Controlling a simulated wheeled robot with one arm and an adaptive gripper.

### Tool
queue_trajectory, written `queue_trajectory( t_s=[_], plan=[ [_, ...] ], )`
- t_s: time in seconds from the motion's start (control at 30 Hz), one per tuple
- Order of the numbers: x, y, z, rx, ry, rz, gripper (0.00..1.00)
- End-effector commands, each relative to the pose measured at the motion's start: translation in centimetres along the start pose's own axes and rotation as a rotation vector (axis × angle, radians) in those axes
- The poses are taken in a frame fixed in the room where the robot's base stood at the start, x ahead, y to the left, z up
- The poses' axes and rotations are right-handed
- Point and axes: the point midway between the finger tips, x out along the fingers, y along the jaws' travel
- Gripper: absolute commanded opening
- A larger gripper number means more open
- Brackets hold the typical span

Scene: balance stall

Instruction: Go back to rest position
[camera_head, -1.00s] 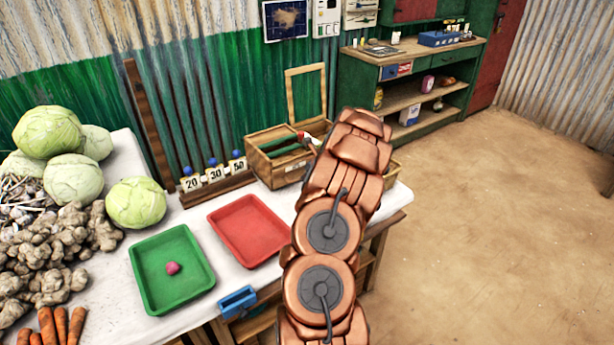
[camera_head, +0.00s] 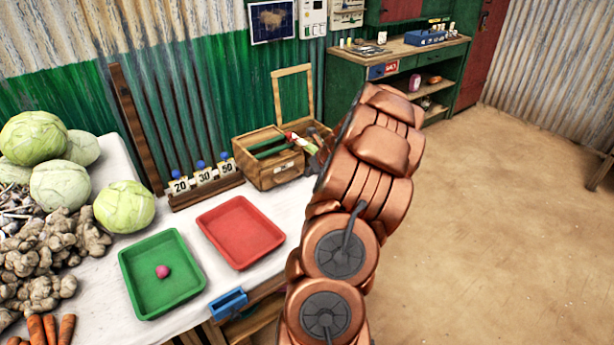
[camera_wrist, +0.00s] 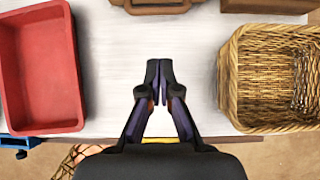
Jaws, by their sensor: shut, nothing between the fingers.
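My gripper (camera_wrist: 159,72) shows in the wrist view, shut and empty. It is above the white tabletop, between the red tray (camera_wrist: 40,65) on the left and a wicker basket (camera_wrist: 233,90) on the right. In the head view my copper arm hides most of the gripper; the arm rises in front of the table's right end. The red tray also shows in the head view (camera_head: 241,232), and it looks empty. The green tray (camera_head: 185,300) beside it holds a small pink ball (camera_head: 162,271).
A wooden box (camera_head: 262,178) with its lid raised stands at the back of the table. Cabbages (camera_head: 124,206), ginger and carrots fill the left side. A blue clamp-like piece (camera_head: 228,304) sits at the front edge. Floor is clear at right.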

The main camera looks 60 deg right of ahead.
Motion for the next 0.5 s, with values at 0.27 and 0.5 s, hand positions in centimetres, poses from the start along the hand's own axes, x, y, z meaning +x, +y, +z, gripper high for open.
queue_trajectory(
  t_s=[0.27,0.5],
  plan=[
    [-0.8,0.1,0.0,-0.002,0.001,0.002,0.00],
    [-0.8,1.3,0.5,-0.038,0.003,0.019,0.00]
  ],
)
